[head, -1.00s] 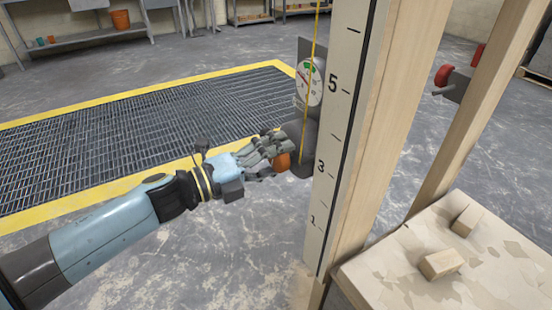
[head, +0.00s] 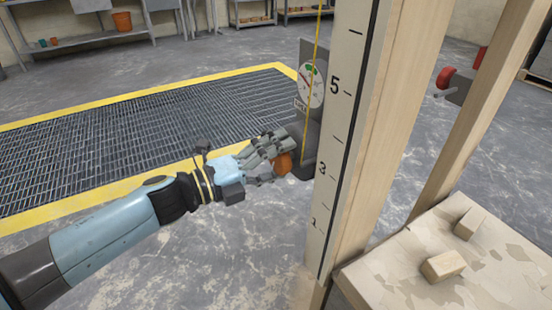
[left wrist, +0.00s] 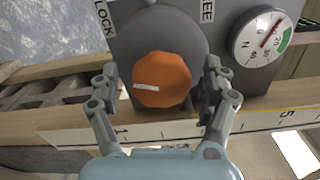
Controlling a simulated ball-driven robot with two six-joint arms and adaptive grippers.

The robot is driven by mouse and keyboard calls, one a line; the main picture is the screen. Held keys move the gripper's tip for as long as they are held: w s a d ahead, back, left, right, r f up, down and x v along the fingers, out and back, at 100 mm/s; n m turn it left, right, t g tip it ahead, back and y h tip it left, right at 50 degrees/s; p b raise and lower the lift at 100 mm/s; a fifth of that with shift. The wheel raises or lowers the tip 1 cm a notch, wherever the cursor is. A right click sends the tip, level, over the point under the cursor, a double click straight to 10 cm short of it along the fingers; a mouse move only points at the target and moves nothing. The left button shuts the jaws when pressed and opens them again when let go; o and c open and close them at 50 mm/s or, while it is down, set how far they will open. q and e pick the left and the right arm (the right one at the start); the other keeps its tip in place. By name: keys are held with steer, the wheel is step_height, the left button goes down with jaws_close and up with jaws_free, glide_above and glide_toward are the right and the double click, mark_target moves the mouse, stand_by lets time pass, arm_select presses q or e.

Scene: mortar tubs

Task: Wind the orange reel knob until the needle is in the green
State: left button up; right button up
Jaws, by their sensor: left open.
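The orange reel knob (left wrist: 160,85), with a white mark on its left side, sits on a round grey reel; it also shows in the head view (head: 284,164). My left gripper (left wrist: 161,72) is open with its fingers on either side of the knob, apart from it in the left wrist view. In the head view the left gripper (head: 277,160) reaches in from the left. The dial gauge (left wrist: 266,38) has a red needle pointing up and right, outside the green band at the right. The gauge also shows in the head view (head: 316,85). My right gripper is not in view.
A numbered white scale board (head: 345,105) and wooden post stand just right of the reel. A pale work surface (head: 400,270) holds two small wood blocks at the lower right. A yellow-edged floor grating (head: 150,125) lies behind my left arm.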

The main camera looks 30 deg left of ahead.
arm_select(q)
steer(key=v, duration=1.2)
stand_by(1.0)
